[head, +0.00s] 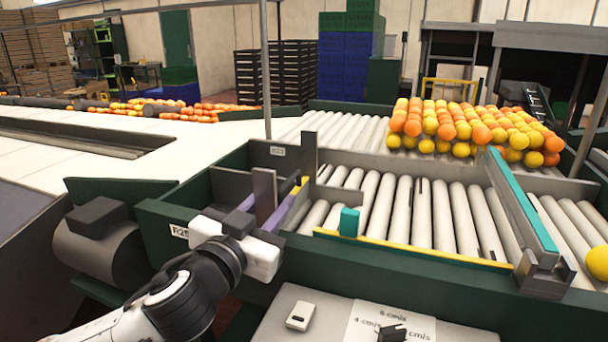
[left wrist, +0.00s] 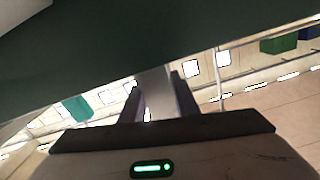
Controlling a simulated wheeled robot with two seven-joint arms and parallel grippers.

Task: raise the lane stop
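A low yellow bar (head: 410,250) runs along the front edge of the roller lane, with a teal tab (head: 349,222) standing near its left end. This looks like the lane stop; it lies down at roller level. A teal patch, perhaps the same tab, shows in the left wrist view (left wrist: 77,108). My left gripper (head: 282,180) is left of the tab, over the lane's left front corner and apart from the tab. My right gripper is out of view.
Oranges and yellow fruit (head: 475,128) are piled on the rollers at the back right. A teal-topped divider (head: 522,205) bounds the lane on the right. A dark green wall (head: 175,205) and a grey post (head: 310,155) stand near my left gripper. The lane's rollers (head: 420,205) are empty.

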